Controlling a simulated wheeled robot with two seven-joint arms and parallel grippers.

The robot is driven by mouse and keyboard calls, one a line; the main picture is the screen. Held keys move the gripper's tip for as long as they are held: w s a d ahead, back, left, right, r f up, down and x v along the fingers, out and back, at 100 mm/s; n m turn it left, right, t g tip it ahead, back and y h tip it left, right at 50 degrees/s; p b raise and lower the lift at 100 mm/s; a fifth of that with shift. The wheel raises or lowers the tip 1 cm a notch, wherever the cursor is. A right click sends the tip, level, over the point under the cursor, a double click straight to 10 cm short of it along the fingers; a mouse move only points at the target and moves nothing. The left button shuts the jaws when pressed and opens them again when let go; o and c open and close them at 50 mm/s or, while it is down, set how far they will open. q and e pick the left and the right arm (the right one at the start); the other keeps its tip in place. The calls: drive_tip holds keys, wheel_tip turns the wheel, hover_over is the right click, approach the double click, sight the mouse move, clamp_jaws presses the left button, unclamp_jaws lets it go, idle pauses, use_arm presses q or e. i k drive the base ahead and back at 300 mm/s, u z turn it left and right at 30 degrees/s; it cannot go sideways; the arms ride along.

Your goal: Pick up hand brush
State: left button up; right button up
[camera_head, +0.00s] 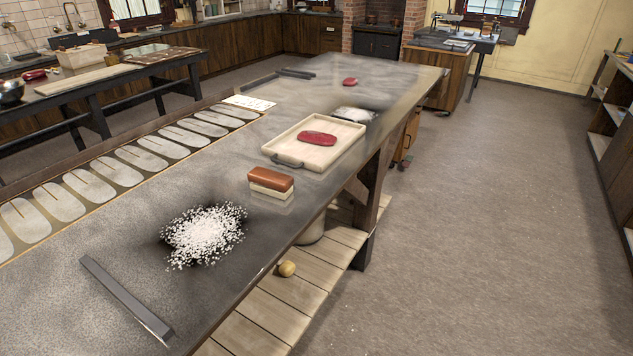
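The hand brush (271,183) lies on the long grey worktable (120,245), close to its right edge. It has a red-brown wooden block on top and a pale lower part, probably the bristles. It stands between a heap of white granules and a pale tray. Nothing touches it. Neither of my grippers shows in the head view.
White granules (204,235) are spread nearer on the table. Behind the brush is a pale tray (344,135) holding a red oval piece (317,138). A dark metal bar (126,299) lies at the near end. Open floor (480,230) lies to the right.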

sight(266, 181)
drive_tip(key=z, duration=1.1)
drive_tip(key=i, duration=1.55)
drive_tip(key=u, duration=1.7)
